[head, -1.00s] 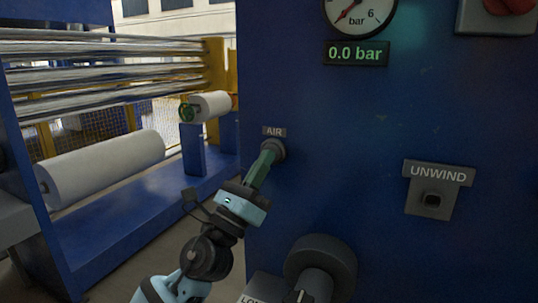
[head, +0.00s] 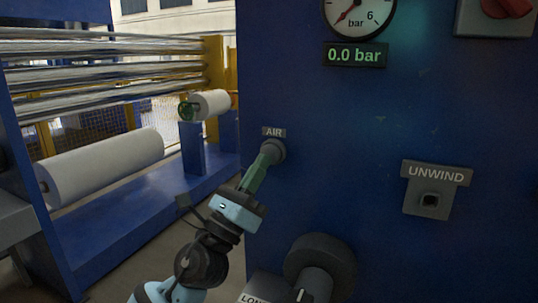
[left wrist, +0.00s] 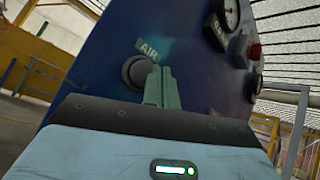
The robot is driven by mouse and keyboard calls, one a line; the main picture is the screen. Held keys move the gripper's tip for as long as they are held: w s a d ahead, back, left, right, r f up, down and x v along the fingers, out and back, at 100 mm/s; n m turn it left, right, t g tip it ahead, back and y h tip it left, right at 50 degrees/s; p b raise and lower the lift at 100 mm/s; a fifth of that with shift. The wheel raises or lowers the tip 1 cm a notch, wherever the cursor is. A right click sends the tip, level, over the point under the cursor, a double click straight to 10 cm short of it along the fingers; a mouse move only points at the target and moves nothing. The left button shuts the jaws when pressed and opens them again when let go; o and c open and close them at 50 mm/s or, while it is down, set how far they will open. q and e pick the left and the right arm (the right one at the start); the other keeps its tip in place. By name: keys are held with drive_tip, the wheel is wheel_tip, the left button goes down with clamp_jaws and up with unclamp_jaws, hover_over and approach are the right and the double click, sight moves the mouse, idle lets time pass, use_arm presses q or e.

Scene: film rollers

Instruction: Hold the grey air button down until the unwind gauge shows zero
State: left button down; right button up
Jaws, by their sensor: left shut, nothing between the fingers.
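The grey round air button (head: 274,150) sits under the AIR label on the blue panel. It also shows in the left wrist view (left wrist: 134,71). My left gripper (head: 268,153) is shut and empty, its green fingertips at the button's lower left side in the head view. In the left wrist view the fingertips (left wrist: 160,72) overlap the button's right edge; I cannot tell whether they touch it. The gauge (head: 357,12) is cut off at the top, its needle pointing lower left. The display (head: 355,55) below it reads 0.0 bar. My right gripper is out of view.
An UNWIND plate (head: 433,188) with a dark square socket is at the right of the panel. A dark round knob (head: 320,262) juts out below the button. A red switch (head: 505,8) is at top right. White rolls (head: 105,165) and metal rollers stand at left.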

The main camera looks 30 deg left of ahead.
use_arm(q)
drive_tip(key=shift+s, duration=0.15)
drive_tip(key=s+p, duration=0.1)
drive_tip(key=s, duration=0.3)
drive_tip(key=shift+s+d, duration=0.15)
drive_tip(key=shift+s, duration=0.25)
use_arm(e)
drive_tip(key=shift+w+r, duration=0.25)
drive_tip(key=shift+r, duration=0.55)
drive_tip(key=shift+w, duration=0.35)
